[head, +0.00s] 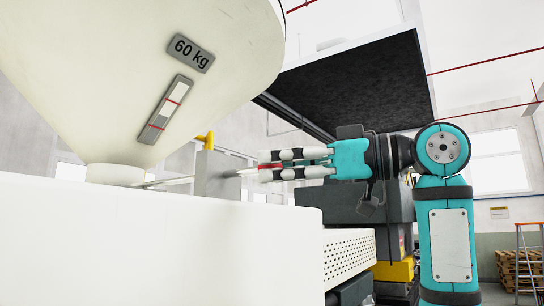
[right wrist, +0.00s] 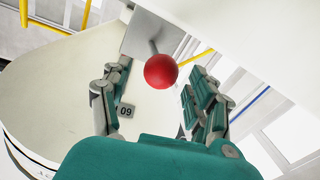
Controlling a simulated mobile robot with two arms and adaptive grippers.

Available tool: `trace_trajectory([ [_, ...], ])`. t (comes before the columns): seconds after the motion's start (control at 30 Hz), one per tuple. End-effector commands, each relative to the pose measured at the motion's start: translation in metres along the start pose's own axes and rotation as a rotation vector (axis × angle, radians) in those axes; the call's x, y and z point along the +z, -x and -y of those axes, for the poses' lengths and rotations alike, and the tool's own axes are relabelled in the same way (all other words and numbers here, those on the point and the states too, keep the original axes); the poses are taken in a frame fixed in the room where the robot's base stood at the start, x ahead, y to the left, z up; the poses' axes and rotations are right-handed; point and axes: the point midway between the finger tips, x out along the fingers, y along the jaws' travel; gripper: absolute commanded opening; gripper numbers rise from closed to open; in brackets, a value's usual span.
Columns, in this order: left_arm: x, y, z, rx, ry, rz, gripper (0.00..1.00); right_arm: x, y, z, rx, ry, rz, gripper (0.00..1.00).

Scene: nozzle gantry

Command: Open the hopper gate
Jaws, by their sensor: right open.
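The hopper (head: 130,75) is a large cream cone at the left of the head view, with a narrow neck at the bottom. A grey gate plate or block (head: 216,174) stands beside the neck. A thin rod runs from it to a red ball knob (head: 268,172), partly hidden by my fingers. In the right wrist view the red knob (right wrist: 161,71) is whole, in front of the grey plate (right wrist: 150,36). My right gripper (head: 270,164) is open, its fingers on either side of the knob, with gaps visible in the right wrist view (right wrist: 158,82). My left gripper is out of view.
A white housing (head: 160,250) fills the lower left, below the gripper. A perforated panel (head: 348,254) adjoins it. A dark slab (head: 360,85) hangs above my right arm. A yellow part (head: 205,140) is behind the plate. A ladder and pallets (head: 518,268) stand far right.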

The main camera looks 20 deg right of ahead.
Motion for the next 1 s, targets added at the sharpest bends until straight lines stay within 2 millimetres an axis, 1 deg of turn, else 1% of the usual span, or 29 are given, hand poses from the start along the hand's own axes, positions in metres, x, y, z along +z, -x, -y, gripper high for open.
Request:
trace_trajectory([
  [0.03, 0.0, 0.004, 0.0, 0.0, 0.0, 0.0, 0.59, -0.002, -0.007, 0.0, -0.002, 0.0, 0.001, 0.6],
  [0.1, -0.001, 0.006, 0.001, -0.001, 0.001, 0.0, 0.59, -0.001, -0.013, 0.0, -0.001, 0.0, 0.001, 0.6],
  [0.2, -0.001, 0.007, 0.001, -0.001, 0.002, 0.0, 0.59, -0.001, -0.018, 0.0, 0.0, -0.001, 0.0, 0.6],
  [0.5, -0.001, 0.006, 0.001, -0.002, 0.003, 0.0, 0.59, 0.0, -0.02, 0.0, 0.0, 0.0, -0.001, 0.6],
  [0.9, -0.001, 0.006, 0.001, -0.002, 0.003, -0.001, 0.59, 0.0, -0.02, 0.0, 0.0, 0.0, 0.0, 0.08],
  [0.97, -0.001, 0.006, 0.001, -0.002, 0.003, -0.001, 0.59, 0.0, -0.02, 0.0, 0.0, 0.0, 0.0, 0.0],
  [1.0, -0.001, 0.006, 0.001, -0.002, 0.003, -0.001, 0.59, 0.0, -0.02, 0.0, 0.0, 0.0, 0.0, 0.0],
])
